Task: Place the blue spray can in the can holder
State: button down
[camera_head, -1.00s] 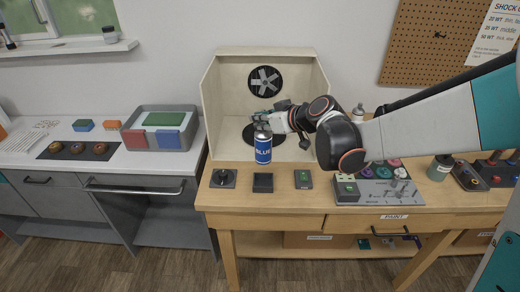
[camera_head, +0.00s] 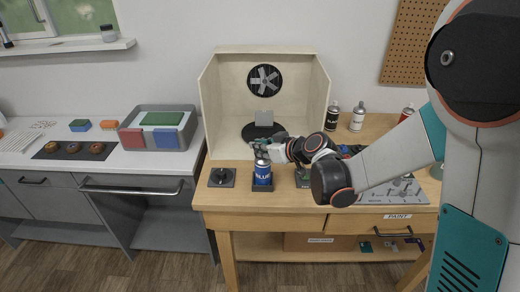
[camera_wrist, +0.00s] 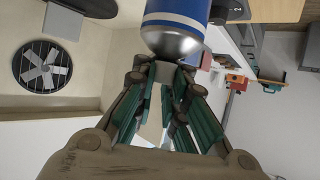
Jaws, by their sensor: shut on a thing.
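The blue spray can (camera_head: 262,170), with a blue label and silver top, stands upright at the black square can holder (camera_head: 262,187) near the front of the wooden bench. Its lower end meets the holder in the head view; I cannot tell whether it is fully seated. My gripper (camera_head: 264,147) comes in from the right and is shut on the can's top end. In the wrist view, the can (camera_wrist: 176,22) shows at the top, just beyond my fingertips (camera_wrist: 163,72).
A black knob plate (camera_head: 221,177) sits left of the holder; a dark box (camera_head: 303,178) sits close on the right. The spray booth (camera_head: 222,105) with a turntable and small grey part (camera_head: 264,118) stands behind. Black (camera_head: 332,118) and white (camera_head: 356,118) cans stand behind my arm.

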jog(key=shift+f, duration=0.15)
jog(key=c, duration=1.6)
grip_release()
jog(key=shift+s+d+r, duration=0.1)
jog(key=shift+d+r, duration=0.1)
jog(key=shift+r, duration=0.15)
jog(key=s+d+r+m+h+p, duration=0.1)
jog(key=s+d+r+m+h, duration=0.1)
jog(key=s+d, duration=0.4)
jog(key=s+d+r+m+g+h+p, duration=0.1)
jog(key=s+d+r+m+h, duration=0.2)
jog(key=s, duration=1.1)
jog(key=s+d+r+m+g+h, duration=0.1)
jog(key=s+d+r+m+h, duration=0.2)
jog(key=s+d, duration=0.7)
jog(key=shift+p+v, duration=0.4)
jog(key=shift+v, duration=0.4)
